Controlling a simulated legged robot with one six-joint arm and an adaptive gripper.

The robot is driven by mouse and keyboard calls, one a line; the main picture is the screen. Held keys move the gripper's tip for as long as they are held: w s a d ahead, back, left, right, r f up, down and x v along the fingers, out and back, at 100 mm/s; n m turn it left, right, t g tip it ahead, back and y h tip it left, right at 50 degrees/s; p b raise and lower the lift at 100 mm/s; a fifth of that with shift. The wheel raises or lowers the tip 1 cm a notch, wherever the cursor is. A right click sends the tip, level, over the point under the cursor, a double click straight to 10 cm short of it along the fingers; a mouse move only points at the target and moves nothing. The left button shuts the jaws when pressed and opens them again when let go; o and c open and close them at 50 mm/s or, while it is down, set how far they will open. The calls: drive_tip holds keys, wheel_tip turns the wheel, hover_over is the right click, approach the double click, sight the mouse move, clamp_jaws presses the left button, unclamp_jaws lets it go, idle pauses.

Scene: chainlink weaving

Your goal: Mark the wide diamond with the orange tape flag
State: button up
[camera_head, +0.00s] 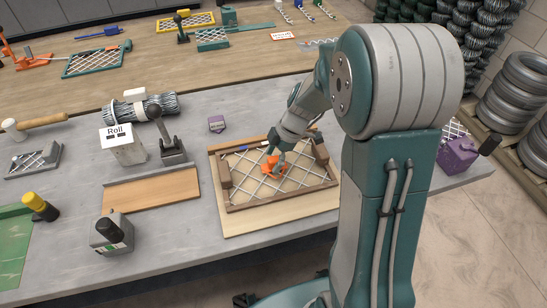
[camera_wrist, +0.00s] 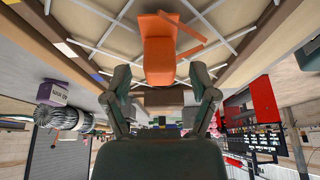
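The orange tape flag (camera_head: 270,167) lies at the woven wire mesh, near the middle of the wooden frame (camera_head: 283,204). In the wrist view the flag (camera_wrist: 159,50) shows as a broad orange piece with narrow strips beside it, against the white wires (camera_wrist: 103,40). My gripper (camera_head: 277,158) is right at the flag, over the mesh. In the wrist view my gripper (camera_wrist: 160,88) has its two fingers spread, with clear gaps to both sides of the flag. Which diamond is the wide one, partly behind the flag and fingers, I cannot tell.
The frame sits on a pale board (camera_head: 235,224) on the grey table. A purple box (camera_head: 458,154) is at the right.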

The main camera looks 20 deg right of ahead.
drive_tip(key=v, duration=1.2)
idle(0.4)
drive_tip(key=s+a+r+m+t+h, duration=0.2)
drive_tip(key=s+r+m, duration=0.1)
drive_tip(key=s+m, duration=0.6)
drive_tip(key=s+a+r+m+t+h, duration=0.2)
drive_tip(key=s+r+m+t, duration=0.1)
drive_tip(key=s+m, duration=0.6)
drive_tip(key=shift+s+r+t+h, duration=0.3)
drive_tip(key=shift+s+r, duration=0.3)
drive_tip(key=shift+r, duration=0.2)
idle(0.5)
